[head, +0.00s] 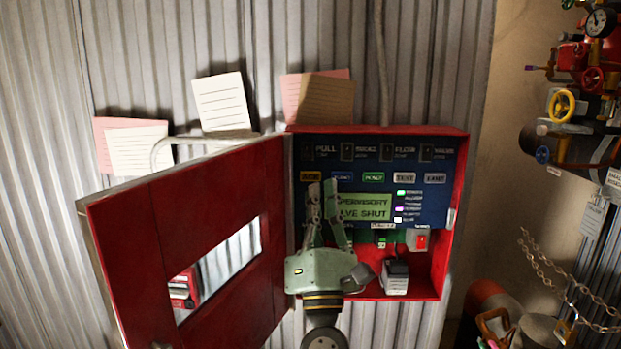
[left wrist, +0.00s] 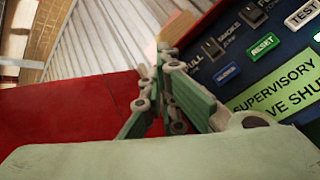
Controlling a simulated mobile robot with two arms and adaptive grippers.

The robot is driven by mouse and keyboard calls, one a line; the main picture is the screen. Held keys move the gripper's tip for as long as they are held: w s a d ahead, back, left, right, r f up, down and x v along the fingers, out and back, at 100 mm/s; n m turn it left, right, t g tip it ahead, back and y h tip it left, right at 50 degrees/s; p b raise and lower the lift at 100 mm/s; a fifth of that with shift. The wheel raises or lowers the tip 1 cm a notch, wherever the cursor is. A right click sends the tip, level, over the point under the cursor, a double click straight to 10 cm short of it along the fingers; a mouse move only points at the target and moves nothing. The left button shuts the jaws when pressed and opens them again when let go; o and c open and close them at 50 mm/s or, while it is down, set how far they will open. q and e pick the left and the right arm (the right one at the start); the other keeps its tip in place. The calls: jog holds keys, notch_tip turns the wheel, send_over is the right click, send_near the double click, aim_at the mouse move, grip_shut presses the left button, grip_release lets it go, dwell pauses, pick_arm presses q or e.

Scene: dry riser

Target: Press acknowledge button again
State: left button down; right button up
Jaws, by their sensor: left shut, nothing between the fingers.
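The open red panel box (head: 460,160) holds a blue control face with a row of buttons. The yellow button (head: 311,176) at the row's left end is probably the acknowledge button; its label is too small to read. My left gripper (head: 322,188) is in front of the panel, fingers upward, tips just below and right of the yellow button. It is shut and empty. Contact cannot be told. In the left wrist view the fingertips (left wrist: 160,58) are at the panel's left side, and the yellow button is not visible. The green display (head: 365,207) reads SUPERVISORY VALVE SHUT, partly covered by my fingers.
The red door (head: 190,215) hangs open at the left. Blue (head: 342,177), green RESET (head: 374,177) and white TEST (head: 404,178) buttons continue the row. A red switch (head: 421,241) and a small grey-white device (head: 396,278) are lower right. Valves (head: 562,105) and chains (head: 565,280) are far right.

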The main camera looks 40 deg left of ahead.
aim_at(319, 181)
pick_arm(q)
jog(key=w+a+b, duration=0.1)
jog(key=w+a, duration=0.4)
jog(key=w, duration=0.1)
jog(key=shift+w+a+b, duration=0.15)
jog(key=shift+b, duration=0.2)
pick_arm(e)
jog(key=shift+w+a+f, duration=0.6)
jog(key=shift+w+f, duration=0.15)
jog(key=shift+f, duration=0.15)
jog(key=shift+w+a, duration=0.2)
jog(key=shift+a, duration=0.1)
pick_arm(q)
jog(key=shift+w+a, duration=0.3)
jog(key=shift+w, duration=0.05)
pick_arm(e)
jog(key=shift+f, duration=0.15)
jog(key=shift+d, duration=0.2)
